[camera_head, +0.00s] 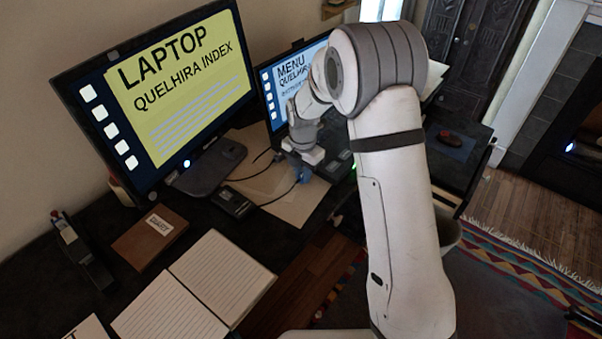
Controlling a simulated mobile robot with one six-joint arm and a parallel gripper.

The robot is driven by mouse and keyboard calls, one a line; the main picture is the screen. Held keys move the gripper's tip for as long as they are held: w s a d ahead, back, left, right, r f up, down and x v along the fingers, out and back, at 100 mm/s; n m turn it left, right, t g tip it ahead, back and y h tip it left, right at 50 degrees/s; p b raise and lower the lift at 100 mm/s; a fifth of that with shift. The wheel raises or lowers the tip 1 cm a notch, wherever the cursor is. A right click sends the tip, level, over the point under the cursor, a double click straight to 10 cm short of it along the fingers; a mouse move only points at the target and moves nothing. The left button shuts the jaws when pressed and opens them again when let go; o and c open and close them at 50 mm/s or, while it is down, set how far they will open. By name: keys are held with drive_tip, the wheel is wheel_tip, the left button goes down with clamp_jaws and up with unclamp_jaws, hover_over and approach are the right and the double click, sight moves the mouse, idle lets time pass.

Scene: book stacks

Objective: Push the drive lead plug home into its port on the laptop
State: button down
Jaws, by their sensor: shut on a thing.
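The laptop stands at the back middle, its lit screen (286,85) reading "MENU" and partly hidden by my arm. Part of its dark base (338,167) shows to the right of my gripper. My gripper (303,171) points down at the laptop's left side and is shut on the drive lead plug, a small blue piece (305,175) at the fingertips. The black lead (278,198) runs from the plug left to a small black drive (233,202). The port is hidden, and I cannot tell how far the plug is in.
A monitor (180,105) reading "LAPTOP" stands at the left. Loose papers (285,207) lie under the lead. A brown diary (150,237), an open notebook (205,280) and a stapler-like black object (82,250) lie in front.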

drive_tip(key=shift+w+d, duration=0.5)
drive_tip(key=shift+w, duration=0.15)
drive_tip(key=c, duration=1.2)
unclamp_jaws()
drive_tip(key=shift+c, duration=0.2)
wheel_tip(320, 180, up, 8)
drive_tip(key=shift+f, duration=0.2)
drive_tip(key=shift+r, duration=0.1)
